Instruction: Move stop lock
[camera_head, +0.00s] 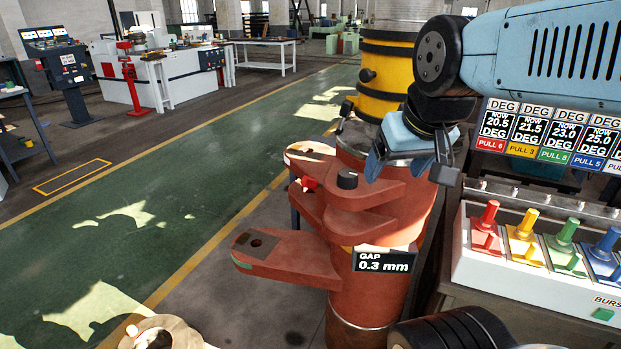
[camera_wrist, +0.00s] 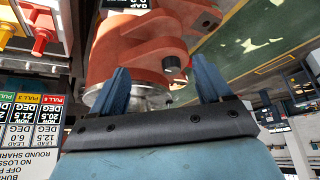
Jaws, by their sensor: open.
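A red-orange column (camera_head: 385,215) carries jutting arms, one above the other. A short dark knob (camera_head: 347,179) stands on the upper arm; it also shows in the wrist view (camera_wrist: 171,64). No label shows whether this knob is the stop lock. A small red part (camera_head: 309,184) sits on an arm to the left of the knob. My gripper (camera_head: 410,160) has blue fingers and is at the column's top, up and right of the knob. In the wrist view my gripper (camera_wrist: 163,78) is open, with the knob beyond and between its fingertips. The fingers look empty.
A sign (camera_head: 384,262) on the column reads GAP 0.3 mm. A yellow cylinder (camera_head: 386,75) stands behind. At right are a panel of red, yellow, green and blue levers (camera_head: 540,250) and degree displays (camera_head: 545,130). Green floor (camera_head: 150,220) at left is open.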

